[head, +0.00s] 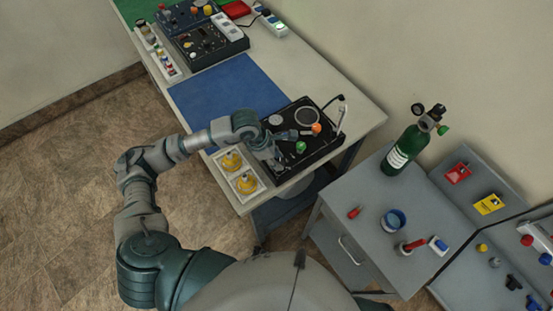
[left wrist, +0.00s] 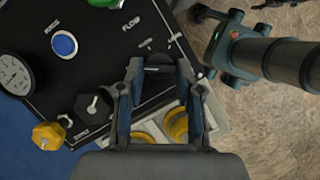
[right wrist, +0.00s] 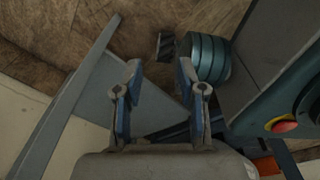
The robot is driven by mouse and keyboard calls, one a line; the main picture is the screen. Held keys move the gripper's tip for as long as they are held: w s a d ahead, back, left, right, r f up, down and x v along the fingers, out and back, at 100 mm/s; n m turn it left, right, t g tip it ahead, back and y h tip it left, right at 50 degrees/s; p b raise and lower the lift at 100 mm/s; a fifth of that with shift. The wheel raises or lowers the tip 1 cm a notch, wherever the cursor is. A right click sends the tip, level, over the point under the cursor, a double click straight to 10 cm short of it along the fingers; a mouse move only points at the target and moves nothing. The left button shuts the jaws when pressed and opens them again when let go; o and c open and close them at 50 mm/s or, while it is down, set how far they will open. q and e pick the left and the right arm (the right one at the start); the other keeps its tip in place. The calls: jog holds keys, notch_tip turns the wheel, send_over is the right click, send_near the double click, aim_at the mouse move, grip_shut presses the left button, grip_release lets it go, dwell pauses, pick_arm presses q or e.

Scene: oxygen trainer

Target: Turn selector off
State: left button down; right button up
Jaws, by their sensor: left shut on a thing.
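The black oxygen trainer panel (head: 327,145) lies on the bench, with a green knob (head: 301,147) and an orange knob (head: 316,128). My left gripper (head: 275,160) is at its front left edge. In the left wrist view, my left gripper (left wrist: 160,72) is closed around a black knob (left wrist: 160,60), apparently the selector; the fingers hide much of it and its pointing direction cannot be read. Another black knob (left wrist: 92,103), a blue button (left wrist: 64,44) and a gauge (left wrist: 15,73) are beside it. My right gripper (right wrist: 158,82) is open and empty, away from the panel.
A white tray with yellow fittings (head: 240,197) sits just left of the panel. A blue mat (head: 225,88) lies behind.

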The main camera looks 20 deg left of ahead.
pick_arm(q)
jog(key=shift+n, duration=0.5)
pick_arm(e)
jog(key=shift+w+a+r, duration=0.1)
jog(key=shift+w+a, duration=0.1)
jog(key=shift+w, duration=0.45)
pick_arm(q)
jog(key=c, duration=0.8)
grip_release()
jog(key=shift+o, duration=0.2)
jog(key=shift+w+d, duration=0.1)
jog(key=shift+r, duration=0.1)
jog(key=v, duration=1.1)
jog(key=shift+r, duration=0.35)
